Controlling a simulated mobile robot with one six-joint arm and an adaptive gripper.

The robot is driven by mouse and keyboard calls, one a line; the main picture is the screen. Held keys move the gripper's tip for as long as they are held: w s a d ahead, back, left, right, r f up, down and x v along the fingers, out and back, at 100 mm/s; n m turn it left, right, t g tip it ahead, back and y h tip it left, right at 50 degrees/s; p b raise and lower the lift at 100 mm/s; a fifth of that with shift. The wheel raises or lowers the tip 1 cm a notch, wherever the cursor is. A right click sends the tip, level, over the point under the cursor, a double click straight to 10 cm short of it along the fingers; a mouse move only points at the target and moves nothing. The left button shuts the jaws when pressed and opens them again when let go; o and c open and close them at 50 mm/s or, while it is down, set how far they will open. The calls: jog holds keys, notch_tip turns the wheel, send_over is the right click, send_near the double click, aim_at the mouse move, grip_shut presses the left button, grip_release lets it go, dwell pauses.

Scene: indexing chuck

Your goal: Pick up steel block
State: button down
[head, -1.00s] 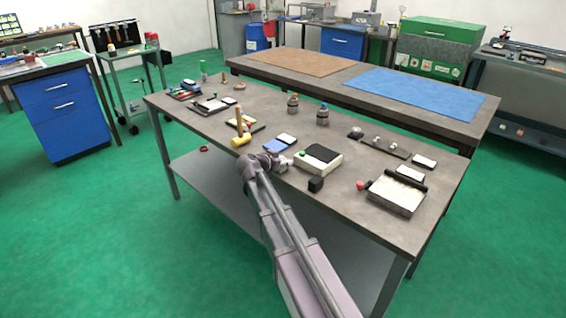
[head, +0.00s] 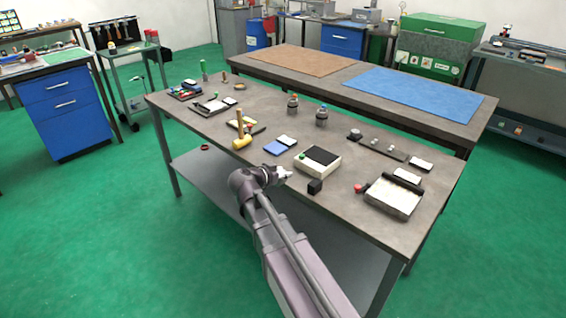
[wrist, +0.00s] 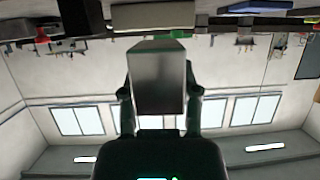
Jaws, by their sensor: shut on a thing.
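The steel block (wrist: 158,78) is a grey, smooth-faced block in the middle of the wrist view. My gripper (wrist: 160,92) has a dark finger on each side of it and is shut on it. In the head view my gripper (head: 284,173) is at the front edge of the workbench (head: 222,148), left of a small black cube.
A white box with a black top (head: 318,160) and the black cube (head: 315,187) lie close on the right. A blue pad (head: 275,148) lies behind the gripper, and a yellow-headed mallet (head: 242,142) stands to the left. Green floor is free in front.

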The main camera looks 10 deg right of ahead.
aim_at(282, 182)
jog(key=shift+s+a+r, duration=0.1)
jog(key=shift+s+a, duration=0.1)
jog(key=shift+s, duration=0.65)
jog(key=shift+s+a+r, duration=0.1)
jog(key=shift+s+a, duration=0.1)
jog(key=shift+s, duration=0.65)
jog(key=shift+s+a+r, duration=0.1)
jog(key=shift+s+a, duration=0.1)
jog(key=shift+s, duration=0.65)
